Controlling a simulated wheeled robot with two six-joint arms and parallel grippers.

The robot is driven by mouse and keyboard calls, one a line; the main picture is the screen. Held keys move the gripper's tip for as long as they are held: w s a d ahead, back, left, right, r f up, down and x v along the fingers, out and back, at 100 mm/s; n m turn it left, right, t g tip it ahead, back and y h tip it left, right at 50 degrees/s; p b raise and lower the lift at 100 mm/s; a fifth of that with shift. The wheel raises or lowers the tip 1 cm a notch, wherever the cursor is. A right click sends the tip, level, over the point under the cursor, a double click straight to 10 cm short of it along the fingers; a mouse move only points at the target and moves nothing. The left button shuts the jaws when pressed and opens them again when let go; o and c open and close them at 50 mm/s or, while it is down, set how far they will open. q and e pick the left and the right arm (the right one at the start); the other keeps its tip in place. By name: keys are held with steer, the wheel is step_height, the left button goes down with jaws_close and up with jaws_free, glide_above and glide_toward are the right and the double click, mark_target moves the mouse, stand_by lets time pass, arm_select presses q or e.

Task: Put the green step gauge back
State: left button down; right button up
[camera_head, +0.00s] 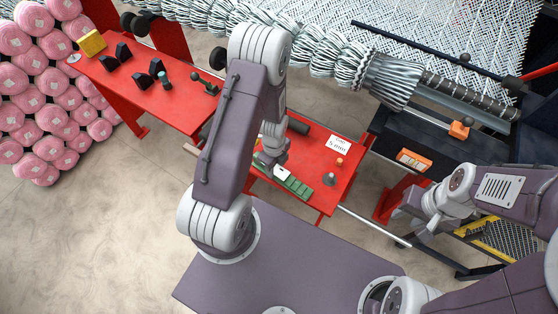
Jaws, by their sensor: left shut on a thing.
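The green step gauge (297,186) is a stepped green bar with a pale patch, lying slantwise over the front part of the red table (318,160). My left gripper (270,166) reaches down at the gauge's left end and is shut on it. The gripper and forearm hide part of that end. I cannot tell whether the gauge touches the table or is just above it. My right gripper (424,226) is at the right, away from the gauge, beside the dark machine frame. Its fingers are too small and blurred to read.
A white card (338,144), an orange-topped piece (339,162) and a grey cone-shaped piece (329,179) share the table. A second red table (160,98) at the left bears black blocks. Pink rolls (65,95) are stacked far left. A wire-mesh machine stands behind.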

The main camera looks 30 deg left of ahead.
arm_select(q)
steer(key=w, duration=0.1)
steer(key=w+p, duration=0.1)
steer(key=shift+w+d+r, duration=0.1)
steer(key=shift+w+r, duration=0.1)
steer(key=shift+w, duration=0.15)
steer(key=shift+w+f, duration=0.15)
steer(key=shift+f, duration=0.3)
steer(key=c, duration=0.9)
jaws_free()
steer(key=shift+b, duration=0.4)
step_height(320, 180, up, 9)
step_height(320, 180, up, 6)
steer(key=n, duration=0.8)
glide_above(281, 169)
steer(key=s+d+r+n+t, duration=0.1)
steer(key=s+r+n, duration=0.3)
steer(key=n, duration=0.8)
steer(key=shift+s+d, duration=0.65)
steer(key=shift+s, duration=0.4)
